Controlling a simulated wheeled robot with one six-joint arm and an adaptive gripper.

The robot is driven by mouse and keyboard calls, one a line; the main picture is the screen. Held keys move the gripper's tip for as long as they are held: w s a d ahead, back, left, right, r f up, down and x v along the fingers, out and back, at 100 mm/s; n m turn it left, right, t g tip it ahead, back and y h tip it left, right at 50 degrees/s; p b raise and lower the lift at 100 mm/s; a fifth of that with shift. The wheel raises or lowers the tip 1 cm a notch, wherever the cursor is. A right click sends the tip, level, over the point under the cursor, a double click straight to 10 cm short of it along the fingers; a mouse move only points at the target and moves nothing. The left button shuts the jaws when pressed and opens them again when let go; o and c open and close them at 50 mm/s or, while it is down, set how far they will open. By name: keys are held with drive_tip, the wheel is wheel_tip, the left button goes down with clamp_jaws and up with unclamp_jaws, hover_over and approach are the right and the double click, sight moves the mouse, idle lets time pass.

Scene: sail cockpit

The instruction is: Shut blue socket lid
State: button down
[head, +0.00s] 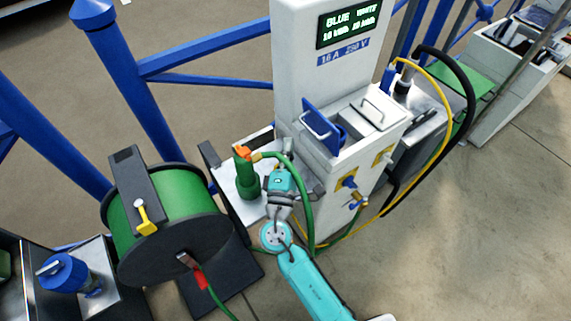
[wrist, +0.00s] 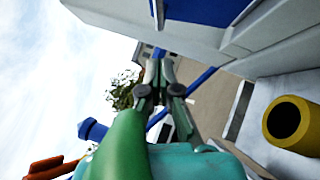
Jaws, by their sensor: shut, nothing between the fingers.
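The blue socket lid (head: 331,117) is on the white power pedestal (head: 345,166) in the head view, tilted up and open, with a pale bar handle on its outer face. Part of its blue face (wrist: 205,8) shows at the top of the wrist view, with the handle at its left edge. My gripper (head: 281,163) is shut and empty, to the left of the lid and below it in the head view, apart from it. In the wrist view its fingertips (wrist: 158,62) point up toward the pedestal side. The socket under the lid is hidden.
A white lid (head: 378,109) with a handle lies closed beside the blue one. A green hose nozzle (head: 247,179) with an orange top stands close left of my gripper, its green hose arching past. A green reel (head: 167,225) and blue railing (head: 205,52) are left and behind.

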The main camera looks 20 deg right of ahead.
drive_tip(key=d, duration=0.1)
drive_tip(key=w+d+r, duration=0.1)
drive_tip(key=d, duration=0.1)
drive_tip(key=shift+w+d+r, duration=0.2)
drive_tip(key=shift+d+r, duration=0.05)
drive_tip(key=shift+d, duration=0.1)
